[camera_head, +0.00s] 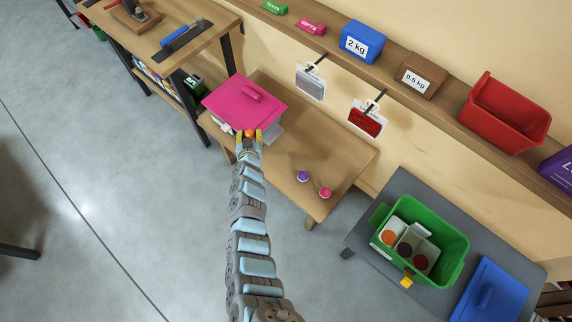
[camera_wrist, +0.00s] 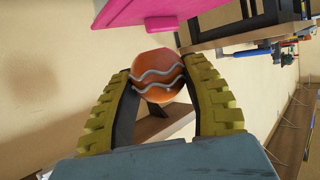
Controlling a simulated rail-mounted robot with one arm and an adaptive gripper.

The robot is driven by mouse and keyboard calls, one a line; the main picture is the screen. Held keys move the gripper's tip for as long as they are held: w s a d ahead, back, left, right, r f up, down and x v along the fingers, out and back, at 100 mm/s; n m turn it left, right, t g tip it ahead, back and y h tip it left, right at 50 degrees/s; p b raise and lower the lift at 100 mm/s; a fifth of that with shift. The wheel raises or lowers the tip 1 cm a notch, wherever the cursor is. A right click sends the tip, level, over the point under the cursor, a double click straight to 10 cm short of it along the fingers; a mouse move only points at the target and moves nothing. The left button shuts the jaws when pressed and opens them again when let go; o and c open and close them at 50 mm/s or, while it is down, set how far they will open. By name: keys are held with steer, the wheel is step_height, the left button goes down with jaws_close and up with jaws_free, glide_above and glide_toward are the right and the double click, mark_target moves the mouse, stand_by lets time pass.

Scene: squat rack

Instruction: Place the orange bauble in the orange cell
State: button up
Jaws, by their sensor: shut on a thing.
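My gripper (camera_head: 249,139) is shut on the orange bauble (camera_head: 250,133). The bauble also shows in the wrist view (camera_wrist: 157,75), round with wavy silver lines, pinched between the yellow-ribbed fingers. In the head view it is at the front edge of the magenta lid (camera_head: 240,104); I cannot tell whether it touches anything there. The lid seems to rest on a pale box at the left of the wooden table (camera_head: 290,150). I cannot make out an orange cell for certain. An orange round patch (camera_head: 388,238) shows in the green crate (camera_head: 448,238).
A purple bauble (camera_head: 302,176) and a pinkish-red bauble (camera_head: 326,192) sit on the wooden table. The green crate and a blue lid (camera_head: 490,292) are on the grey table (camera_head: 395,195). Two tags, silver (camera_head: 311,84) and red (camera_head: 367,121), hang above the wooden table.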

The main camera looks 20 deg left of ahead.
step_height(320, 180, down, 12)
steer(key=a+b, duration=0.1)
steer(key=b, duration=0.5)
steer(key=shift+s+a, duration=0.2)
steer(key=shift+s, duration=0.05)
steer(key=shift+d+f+b, duration=0.1)
steer(key=shift+f+b, duration=0.2)
steer(key=shift+f, duration=0.05)
steer(key=shift+f, duration=0.1)
steer(key=shift+d+f+b, duration=0.1)
steer(key=shift+f+b, duration=0.05)
steer(key=shift+b, duration=0.15)
steer(key=shift+s+f, duration=0.1)
steer(key=shift+f, duration=0.1)
stand_by(0.8)
